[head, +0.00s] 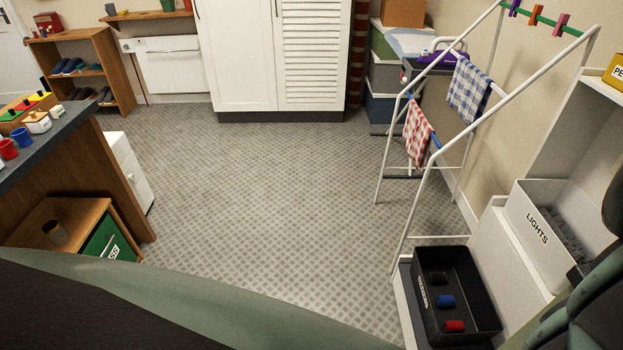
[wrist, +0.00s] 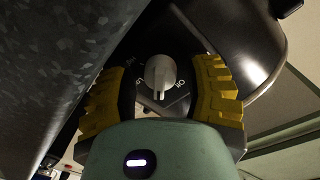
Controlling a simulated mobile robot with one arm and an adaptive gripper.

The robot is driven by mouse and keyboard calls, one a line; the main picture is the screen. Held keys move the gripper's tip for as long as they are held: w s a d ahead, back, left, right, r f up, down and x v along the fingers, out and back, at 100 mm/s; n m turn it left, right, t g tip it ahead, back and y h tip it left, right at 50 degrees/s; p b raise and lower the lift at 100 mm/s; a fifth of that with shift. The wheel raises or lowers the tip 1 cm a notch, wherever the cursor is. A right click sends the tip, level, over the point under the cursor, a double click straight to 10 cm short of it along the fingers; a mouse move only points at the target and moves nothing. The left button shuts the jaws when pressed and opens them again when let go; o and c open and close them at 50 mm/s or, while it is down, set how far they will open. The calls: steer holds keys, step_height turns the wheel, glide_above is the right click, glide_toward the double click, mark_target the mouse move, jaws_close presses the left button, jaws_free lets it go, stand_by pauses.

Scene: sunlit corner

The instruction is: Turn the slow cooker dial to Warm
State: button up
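In the wrist view, a pale grey dial knob (wrist: 160,74) sits on the dark front of a rounded, glossy black body (wrist: 252,45), which appears to be the slow cooker. Small white marks surround the knob; they are too small and turned around to read surely. My gripper (wrist: 162,76) has its two yellow-padded fingers spread, one on each side of the knob. Gaps show between the pads and the knob, so it is not clamped. I cannot make out the slow cooker, the dial or my gripper in the head view.
A speckled dark surface (wrist: 60,50) runs close along the left of my gripper in the wrist view. In the head view, a dark-topped counter (head: 60,135) stands left, a drying rack (head: 400,165) and black crate (head: 482,290) stand right. The floor (head: 250,180) between is clear.

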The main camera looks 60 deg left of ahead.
steer(key=shift+o, duration=0.7)
steer(key=shift+r, duration=0.1)
